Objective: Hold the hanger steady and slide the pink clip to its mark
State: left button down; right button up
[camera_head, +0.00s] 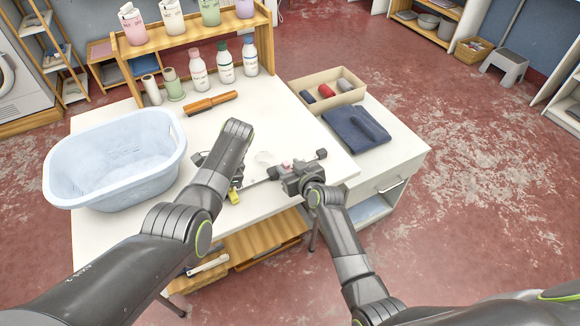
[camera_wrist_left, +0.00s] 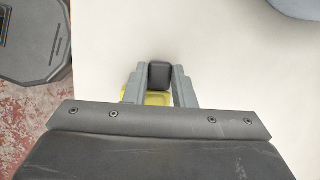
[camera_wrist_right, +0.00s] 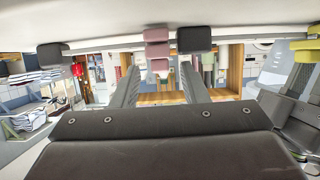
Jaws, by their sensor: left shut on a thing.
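The hanger's thin bar (camera_head: 258,183) lies near the table's front edge, with a black end block (camera_head: 321,154) at the right. The pink clip (camera_head: 287,163) is on the bar at my right gripper (camera_head: 291,172). In the right wrist view the pink clip (camera_wrist_right: 157,48) shows between and beyond the open fingers (camera_wrist_right: 162,85), beside a black block (camera_wrist_right: 194,38). Contact with the clip cannot be told. My left gripper (camera_wrist_left: 158,80) is shut on the hanger's black end block (camera_wrist_left: 159,75). A yellow piece (camera_wrist_left: 157,98) lies just below it, also visible in the head view (camera_head: 234,195).
A pale blue basket (camera_head: 115,160) stands at the table's left. Bottles (camera_head: 223,62) and a wooden rack (camera_head: 190,38) line the back. A tan tray (camera_head: 328,91) and folded dark blue cloth (camera_head: 356,130) lie at the right.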

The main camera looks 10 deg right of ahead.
jog(key=shift+w+f, duration=0.1)
jog(key=shift+w, duration=0.05)
grip_shut()
dwell(0.4)
jog(key=d, duration=0.1)
jog(key=w+d, duration=0.1)
jog(key=d, duration=0.2)
jog(key=shift+w+d, duration=0.25)
jog(key=shift+d, duration=0.15)
grip_release()
